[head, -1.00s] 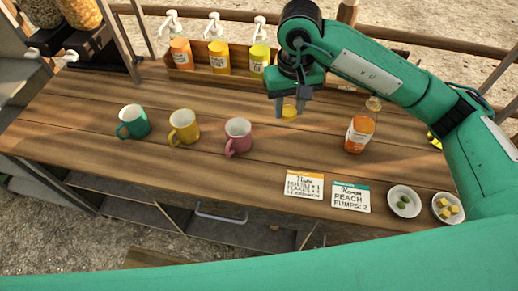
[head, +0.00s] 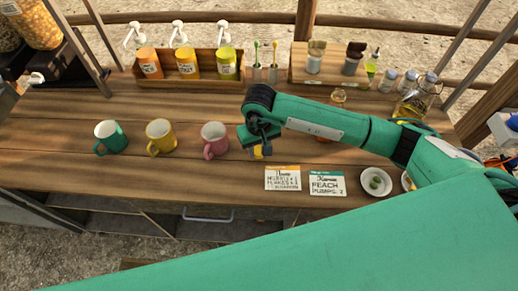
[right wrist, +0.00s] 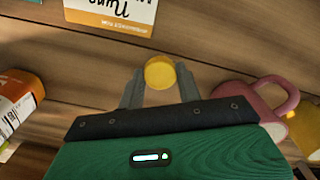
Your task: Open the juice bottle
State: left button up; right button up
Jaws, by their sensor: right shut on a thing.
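The juice bottle stands upright on the wooden counter, mostly hidden behind my right arm in the head view, with its neck (head: 338,96) showing above the arm. Its orange body and white label show at the left of the right wrist view (right wrist: 16,104). My right gripper (head: 262,148) is shut on a round yellow cap (head: 258,152), apart from the bottle and to its left. The cap also shows between the fingertips in the right wrist view (right wrist: 160,72). I cannot tell how high it is above the counter. My left gripper is out of view.
A pink mug (head: 214,140) stands close left of my right gripper, with a yellow mug (head: 160,137) and a green mug (head: 111,138) farther left. Two cards (head: 283,179) and a small bowl (head: 375,182) lie near the front edge. A pump-bottle rack (head: 190,83) stands behind.

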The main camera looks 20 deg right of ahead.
notch_tip(320, 180, down, 2)
jog(key=shift+f, duration=0.1)
jog(key=shift+f, duration=0.2)
jog(key=o, duration=1.1)
jog(key=shift+r, duration=0.15)
